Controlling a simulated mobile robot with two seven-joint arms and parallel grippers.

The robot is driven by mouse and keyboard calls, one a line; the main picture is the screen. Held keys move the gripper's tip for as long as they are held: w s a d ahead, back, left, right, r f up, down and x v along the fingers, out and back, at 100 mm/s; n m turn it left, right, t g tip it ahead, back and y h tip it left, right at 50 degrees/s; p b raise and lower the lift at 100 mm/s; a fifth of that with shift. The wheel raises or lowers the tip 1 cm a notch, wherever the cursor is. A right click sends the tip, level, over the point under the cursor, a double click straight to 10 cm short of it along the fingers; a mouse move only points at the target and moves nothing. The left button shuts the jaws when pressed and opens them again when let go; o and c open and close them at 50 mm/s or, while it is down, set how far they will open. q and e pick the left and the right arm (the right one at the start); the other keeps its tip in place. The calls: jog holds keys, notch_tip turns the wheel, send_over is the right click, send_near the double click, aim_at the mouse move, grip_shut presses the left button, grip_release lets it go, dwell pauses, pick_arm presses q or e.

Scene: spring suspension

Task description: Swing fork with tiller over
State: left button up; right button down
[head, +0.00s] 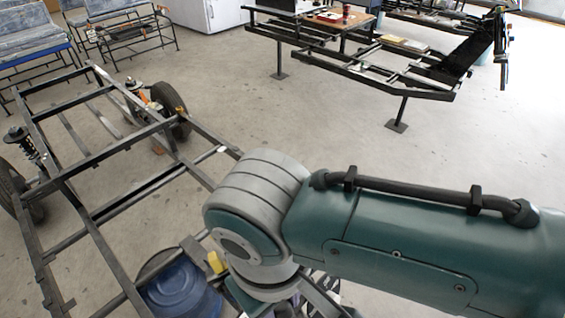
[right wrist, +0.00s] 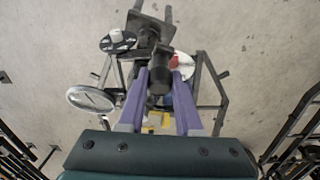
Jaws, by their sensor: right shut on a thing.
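In the right wrist view, the two purple fingers of my right gripper (right wrist: 163,82) are closed around a dark cylindrical part (right wrist: 158,72). This part joins a dark bracket with prongs (right wrist: 150,30) reaching to the top edge. The assembly looks like the fork with tiller, though I cannot tell fork from tiller here. In the head view my right arm's teal and grey links cover the lower right and hide most of the right gripper and what it holds. My left gripper is in neither view.
A dark tubular chassis frame (head: 113,151) with wheels stands at left. A blue round container (head: 181,290) sits by my arm. A round plate (right wrist: 91,99) and a smaller disc (right wrist: 118,41) lie left of my fingers. The middle floor (head: 330,125) is clear.

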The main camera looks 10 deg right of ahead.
jog(key=shift+s+a, duration=0.1)
jog(key=shift+a, duration=0.2)
jog(key=c, duration=0.6)
grip_release()
jog(key=r, duration=0.3)
jog(key=r+p, duration=0.1)
jog(key=r, duration=0.2)
jog(key=r+p, duration=0.1)
jog(key=r, duration=0.2)
jog(key=shift+s+a+r, duration=0.1)
jog(key=shift+a+r, duration=0.15)
jog(key=shift+r, duration=0.15)
